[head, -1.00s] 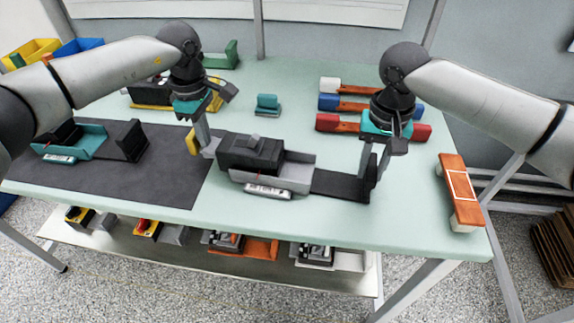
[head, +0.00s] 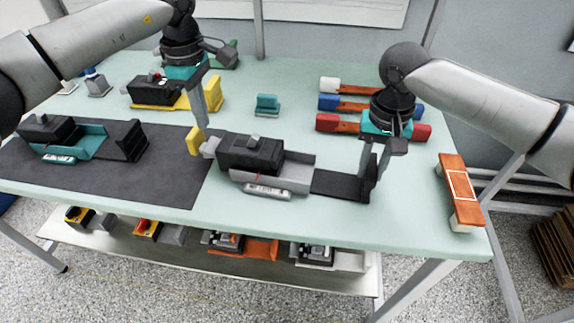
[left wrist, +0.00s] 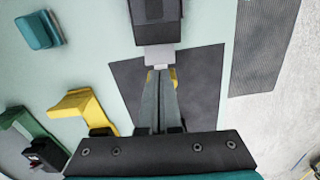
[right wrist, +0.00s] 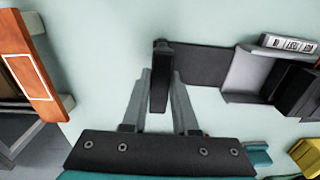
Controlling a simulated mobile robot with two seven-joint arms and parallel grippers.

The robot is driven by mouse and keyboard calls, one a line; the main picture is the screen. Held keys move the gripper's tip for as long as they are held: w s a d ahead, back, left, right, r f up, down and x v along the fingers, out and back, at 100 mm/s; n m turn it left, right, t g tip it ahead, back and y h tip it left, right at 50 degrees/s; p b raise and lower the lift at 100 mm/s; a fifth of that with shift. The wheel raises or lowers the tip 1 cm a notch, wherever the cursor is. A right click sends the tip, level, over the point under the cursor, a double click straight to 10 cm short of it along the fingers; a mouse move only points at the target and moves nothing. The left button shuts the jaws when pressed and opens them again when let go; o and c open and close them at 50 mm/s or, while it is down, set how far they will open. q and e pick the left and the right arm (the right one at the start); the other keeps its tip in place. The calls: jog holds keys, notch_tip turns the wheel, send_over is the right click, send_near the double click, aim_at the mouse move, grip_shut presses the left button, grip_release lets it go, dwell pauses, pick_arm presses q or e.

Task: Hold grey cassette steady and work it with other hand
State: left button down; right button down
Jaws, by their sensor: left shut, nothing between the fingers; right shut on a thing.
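The grey cassette (head: 297,175) lies near the table's front middle, a black block (head: 250,152) in its light grey tray and a white label on its front. A black plate (head: 340,184) extends right to an upright black end piece (right wrist: 160,80). My right gripper (head: 371,170) is shut on that end piece; the right wrist view shows a finger on each side.
A teal cassette (head: 92,143) lies on a dark mat (head: 150,185) at left. A yellow one (head: 178,100) and a small teal block (head: 267,105) stand behind. Colour-ended bars (head: 352,106) lie back right, an orange piece (head: 461,190) at the right edge. The front right table is clear.

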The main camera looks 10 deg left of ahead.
dwell(0.3)
jog(key=c, duration=0.6)
grip_release()
